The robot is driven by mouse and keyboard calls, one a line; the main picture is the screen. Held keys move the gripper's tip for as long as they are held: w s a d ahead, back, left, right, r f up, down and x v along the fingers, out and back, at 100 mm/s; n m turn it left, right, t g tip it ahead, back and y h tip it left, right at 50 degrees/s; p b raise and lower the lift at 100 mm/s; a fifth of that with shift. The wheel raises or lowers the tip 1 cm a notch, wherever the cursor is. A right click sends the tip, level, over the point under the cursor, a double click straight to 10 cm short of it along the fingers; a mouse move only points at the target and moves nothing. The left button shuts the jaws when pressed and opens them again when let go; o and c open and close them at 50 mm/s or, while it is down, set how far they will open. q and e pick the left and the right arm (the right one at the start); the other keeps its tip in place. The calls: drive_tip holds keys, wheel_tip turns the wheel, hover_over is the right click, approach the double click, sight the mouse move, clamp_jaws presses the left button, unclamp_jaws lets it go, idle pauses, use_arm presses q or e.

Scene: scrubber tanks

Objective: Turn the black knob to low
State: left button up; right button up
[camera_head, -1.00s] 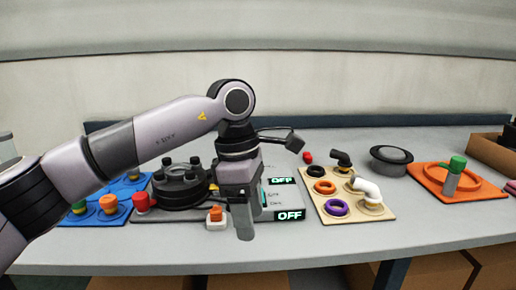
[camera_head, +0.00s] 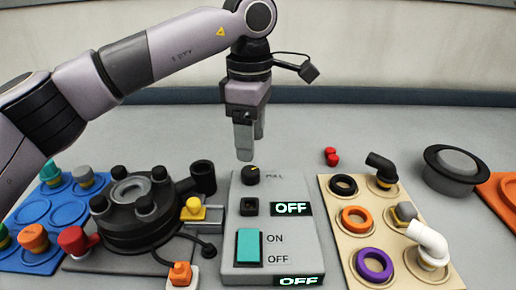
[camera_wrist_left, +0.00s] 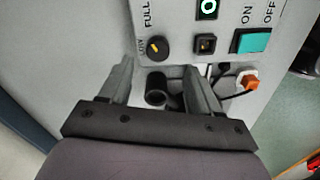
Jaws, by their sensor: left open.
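The black knob (camera_head: 250,175) with a yellow pointer mark sits at the top of a grey control box (camera_head: 226,240). In the left wrist view the knob (camera_wrist_left: 155,47) is just beyond the left fingertip, with "FULL" and "LOW" lettering beside it. My left gripper (camera_head: 249,155) points down above the knob in the head view. My right gripper is not in view.
The box also has a small black button (camera_head: 250,207), a teal ON/OFF switch (camera_head: 249,246) and displays reading OFF (camera_head: 291,208). A black round fixture (camera_head: 135,215) is left, a beige board with rings (camera_head: 336,215) right. The table behind is clear.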

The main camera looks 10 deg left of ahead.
sight(252, 171)
use_arm(q)
drive_tip(key=shift+w, duration=0.2)
drive_tip(key=shift+f, duration=0.35)
drive_tip(key=shift+s+f, duration=0.1)
drive_tip(key=shift+f, duration=3.1)
drive_tip(key=c, duration=1.1)
